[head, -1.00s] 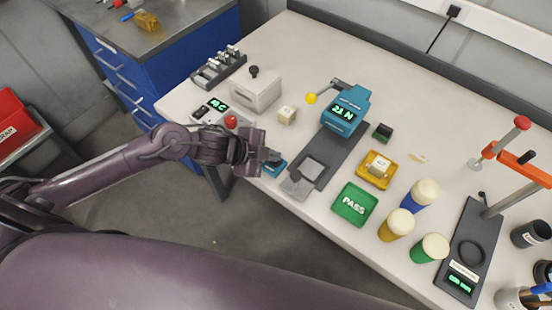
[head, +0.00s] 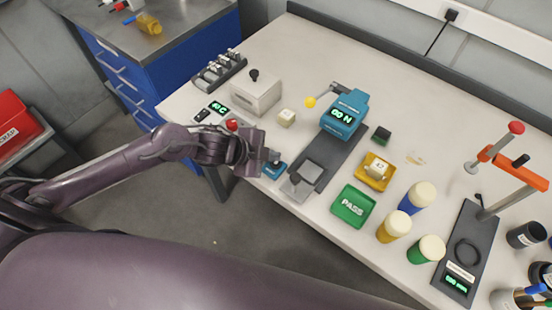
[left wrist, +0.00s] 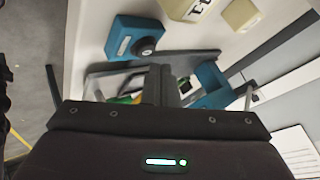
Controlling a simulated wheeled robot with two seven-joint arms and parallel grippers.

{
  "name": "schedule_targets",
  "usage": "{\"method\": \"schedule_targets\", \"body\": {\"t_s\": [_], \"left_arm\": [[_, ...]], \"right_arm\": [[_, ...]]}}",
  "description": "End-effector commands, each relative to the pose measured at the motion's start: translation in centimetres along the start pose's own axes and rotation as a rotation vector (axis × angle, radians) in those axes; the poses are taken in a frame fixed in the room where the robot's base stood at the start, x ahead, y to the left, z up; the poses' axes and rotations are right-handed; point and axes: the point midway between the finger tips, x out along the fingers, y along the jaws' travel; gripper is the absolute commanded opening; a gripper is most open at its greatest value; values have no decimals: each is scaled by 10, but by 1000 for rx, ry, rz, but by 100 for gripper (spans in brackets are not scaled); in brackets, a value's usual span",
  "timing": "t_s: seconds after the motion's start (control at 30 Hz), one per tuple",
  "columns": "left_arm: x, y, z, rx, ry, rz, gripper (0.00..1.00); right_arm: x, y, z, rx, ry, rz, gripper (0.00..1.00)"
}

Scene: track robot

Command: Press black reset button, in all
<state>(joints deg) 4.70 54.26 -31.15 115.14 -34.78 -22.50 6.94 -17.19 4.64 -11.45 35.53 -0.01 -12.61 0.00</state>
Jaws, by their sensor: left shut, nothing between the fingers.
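A small blue box (head: 275,172) sits on the bench's front edge, just beyond my left gripper (head: 270,157). The left wrist view shows the blue box (left wrist: 124,30) with a pale label and a round black button (left wrist: 145,46) on top. In the head view the gripper partly hides the button. My left gripper (left wrist: 160,85) is shut and empty, its fingertips close to the box and apart from the button in the left wrist view. The blue force tester (head: 345,112) reads 00 N. My right gripper is not in view.
A red knob (head: 232,124) and a display panel stand left of the gripper. A grey box (head: 256,92) with a black knob is behind. A green PASS tray (head: 353,206), a yellow tray (head: 388,167) and several capped cylinders stand to the right.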

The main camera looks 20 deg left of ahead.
Motion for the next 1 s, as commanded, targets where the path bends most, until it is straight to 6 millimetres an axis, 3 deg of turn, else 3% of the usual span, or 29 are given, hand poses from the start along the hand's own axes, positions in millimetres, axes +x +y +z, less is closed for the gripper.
{"method": "schedule_targets", "body": {"t_s": [0.33, 0.8, 1.0], "left_arm": [[-2, -1, -1, 0, 0, 0, 0], [-34, -24, -24, 0, 0, 0, 0], [-35, -26, -26, -1, 0, 0, 0]], "right_arm": [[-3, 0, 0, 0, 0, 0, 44], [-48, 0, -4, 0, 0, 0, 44], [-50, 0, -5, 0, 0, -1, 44]]}}
